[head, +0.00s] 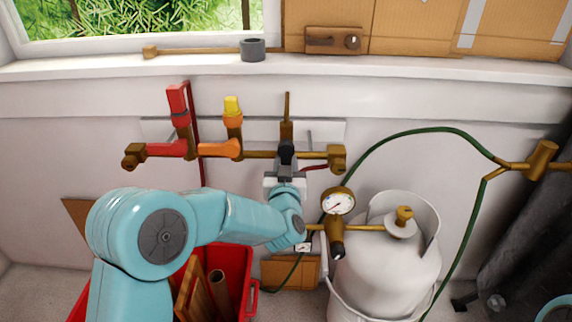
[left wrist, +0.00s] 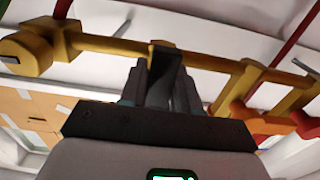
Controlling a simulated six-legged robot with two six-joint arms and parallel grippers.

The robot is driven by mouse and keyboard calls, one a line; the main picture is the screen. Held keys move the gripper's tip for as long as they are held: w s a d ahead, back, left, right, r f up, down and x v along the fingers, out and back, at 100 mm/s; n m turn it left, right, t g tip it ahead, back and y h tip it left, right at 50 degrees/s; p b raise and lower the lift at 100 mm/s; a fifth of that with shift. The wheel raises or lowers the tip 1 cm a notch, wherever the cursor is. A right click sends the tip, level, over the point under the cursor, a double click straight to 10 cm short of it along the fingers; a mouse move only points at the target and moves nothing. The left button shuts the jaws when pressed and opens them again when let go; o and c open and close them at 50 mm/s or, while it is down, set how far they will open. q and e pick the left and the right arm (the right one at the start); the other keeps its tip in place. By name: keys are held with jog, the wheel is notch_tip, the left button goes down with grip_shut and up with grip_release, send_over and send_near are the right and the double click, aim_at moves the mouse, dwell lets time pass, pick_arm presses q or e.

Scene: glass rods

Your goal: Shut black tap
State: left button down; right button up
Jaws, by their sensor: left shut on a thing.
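A brass pipe manifold (head: 262,154) runs along the white wall under the window sill. The black tap (head: 286,148) sits on its right part, below an upright brass stub. My left gripper (head: 285,168) reaches it from below and is shut on its handle. In the left wrist view the black tap (left wrist: 164,62) shows between the grey fingers of the left gripper (left wrist: 168,92), just in front of the brass pipe. The fingers hide part of the handle. My right gripper is out of view.
A red tap (head: 179,105) and a yellow tap (head: 232,108) stand left of the black one. A pressure gauge (head: 338,202), a white gas cylinder (head: 385,262) and a green hose (head: 440,130) are at right. A red crate (head: 240,268) stands below my arm.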

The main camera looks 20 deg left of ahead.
pick_arm(q)
jog(key=a+r+m+p, duration=0.1)
jog(key=m, duration=0.3)
jog(key=a+r+m+p, duration=0.1)
jog(key=m+p, duration=0.1)
jog(key=m, duration=0.3)
jog(key=s+a+r+m+p, duration=0.1)
jog(key=a+m+p, duration=0.1)
jog(key=m, duration=0.3)
jog(key=shift+s+r, duration=0.1)
jog(key=shift+r, duration=0.05)
jog(key=shift+a+r+m+p, duration=0.1)
jog(key=shift+r+m+p, duration=0.3)
jog(key=shift+m, duration=0.55)
jog(key=shift+r+m+p, duration=0.2)
jog(key=shift+m+p, duration=0.4)
jog(key=shift+m, duration=0.35)
jog(key=c, duration=0.9)
grip_release()
